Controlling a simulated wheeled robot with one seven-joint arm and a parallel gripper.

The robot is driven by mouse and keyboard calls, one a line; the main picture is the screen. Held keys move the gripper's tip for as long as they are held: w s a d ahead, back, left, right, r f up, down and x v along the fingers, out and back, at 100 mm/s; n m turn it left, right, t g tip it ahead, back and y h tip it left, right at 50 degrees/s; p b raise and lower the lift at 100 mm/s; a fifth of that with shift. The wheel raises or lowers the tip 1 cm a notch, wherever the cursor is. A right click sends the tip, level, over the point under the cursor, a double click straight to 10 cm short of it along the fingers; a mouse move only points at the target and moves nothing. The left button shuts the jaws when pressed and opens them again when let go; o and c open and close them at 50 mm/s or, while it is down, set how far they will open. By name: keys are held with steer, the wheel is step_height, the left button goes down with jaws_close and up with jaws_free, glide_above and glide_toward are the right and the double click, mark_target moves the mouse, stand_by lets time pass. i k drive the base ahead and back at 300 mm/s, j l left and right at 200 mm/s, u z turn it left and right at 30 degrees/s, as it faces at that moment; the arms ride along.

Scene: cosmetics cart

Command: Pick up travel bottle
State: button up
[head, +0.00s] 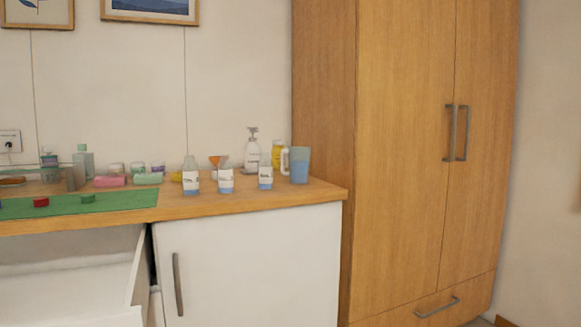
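Three small clear bottles with white labels and blue at the bottom stand upright in a row near the front of the wooden counter: a left one (191,183), a middle one (225,181) and a right one (265,178). They look like travel bottles, but I cannot read the labels or tell which one the task names. My gripper is not in view.
Behind the bottles stand a white pump bottle (252,151), a yellow bottle (278,155) and an orange funnel (215,162). A blue-filled jug (299,168) is at their right. A green mat (120,201) lies left. A tall wooden wardrobe (400,150) borders the counter (290,197).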

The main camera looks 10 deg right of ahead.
mark_target(264, 162)
steer(key=i+l+z, duration=0.6)
steer(key=i, duration=0.25)
